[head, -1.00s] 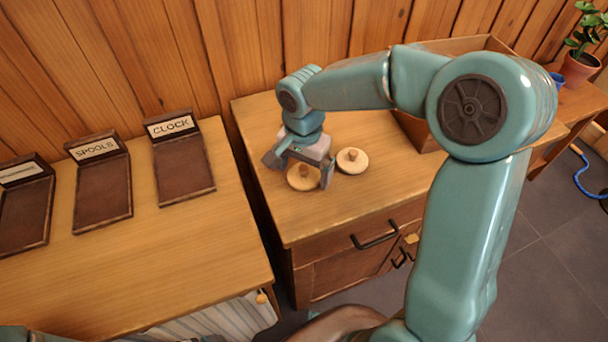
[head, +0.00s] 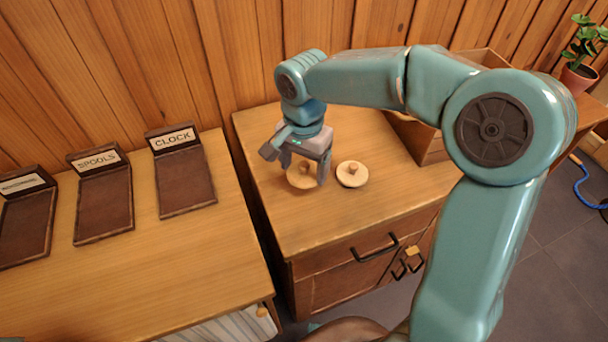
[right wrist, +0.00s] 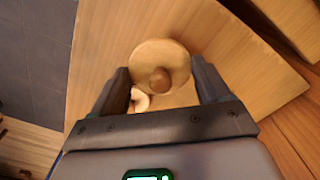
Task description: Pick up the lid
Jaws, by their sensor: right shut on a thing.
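Two round, pale wooden discs with a small knob on top, like lids, are at the small cabinet. My right gripper (head: 296,167) is shut on the left lid (head: 301,178), its fingers at opposite sides of the rim. The gripper partly hides this lid in the head view, and it appears slightly above the cabinet top. In the right wrist view the held lid (right wrist: 160,58) lies between the fingertips, knob toward the camera. The second lid (head: 352,175) rests on the cabinet top to the right. In the wrist view it is partly hidden. My left gripper is out of view.
The wooden cabinet (head: 285,231) has bare top around the lids. A wooden box (head: 432,148) stands at its back right. A table (head: 150,270) on the left holds labelled brown trays, including SPOOLS (head: 105,207) and CLOCK (head: 186,187). A plank wall (head: 160,60) closes the back.

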